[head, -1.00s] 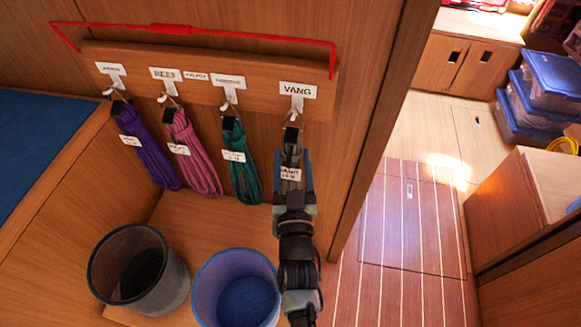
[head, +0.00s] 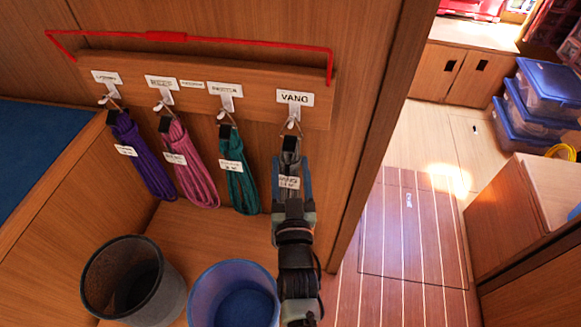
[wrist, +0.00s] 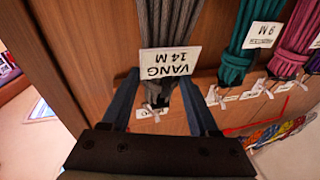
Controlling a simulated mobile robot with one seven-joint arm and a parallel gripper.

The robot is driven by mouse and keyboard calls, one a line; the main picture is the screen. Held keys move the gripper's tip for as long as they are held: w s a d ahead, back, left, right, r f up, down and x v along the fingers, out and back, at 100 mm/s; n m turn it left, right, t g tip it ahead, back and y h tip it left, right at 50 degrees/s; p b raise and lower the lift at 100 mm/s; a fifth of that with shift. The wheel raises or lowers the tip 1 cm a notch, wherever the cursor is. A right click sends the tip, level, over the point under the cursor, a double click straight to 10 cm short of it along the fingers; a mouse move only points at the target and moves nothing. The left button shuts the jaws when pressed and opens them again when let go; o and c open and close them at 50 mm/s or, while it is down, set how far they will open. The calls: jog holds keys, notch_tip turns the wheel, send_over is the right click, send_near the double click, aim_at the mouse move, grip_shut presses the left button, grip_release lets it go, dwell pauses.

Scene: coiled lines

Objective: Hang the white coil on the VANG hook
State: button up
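The coil tagged "VANG 14 M" looks grey rather than white (wrist: 165,25). It hangs below the VANG hook (head: 293,122) in the head view (head: 291,158), its thin loop apparently over the hook and a black band at its top. The VANG label (head: 295,97) is above the hook. My gripper (head: 291,172) is at the coil from below. In the wrist view its two blue fingers (wrist: 160,88) stand apart on either side of the coil, with small gaps showing. The exact seating of the loop is too small to tell.
Purple (head: 142,160), pink (head: 190,165) and teal (head: 238,175) coils hang on hooks to the left. A red line (head: 200,38) runs above the board. A black bin (head: 110,290) and a blue bin (head: 210,295) stand below. The panel edge (head: 375,130) is close on the right.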

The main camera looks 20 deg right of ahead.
jog(key=o, duration=0.5)
jog(key=shift+r, duration=0.1)
jog(key=shift+c, duration=0.2)
jog(key=shift+o, duration=0.2)
jog(key=shift+f, duration=0.2)
jog(key=v, duration=1.3)
jog(key=shift+p, duration=0.4)
jog(key=shift+d+r, duration=0.1)
jog(key=shift+r, duration=0.05)
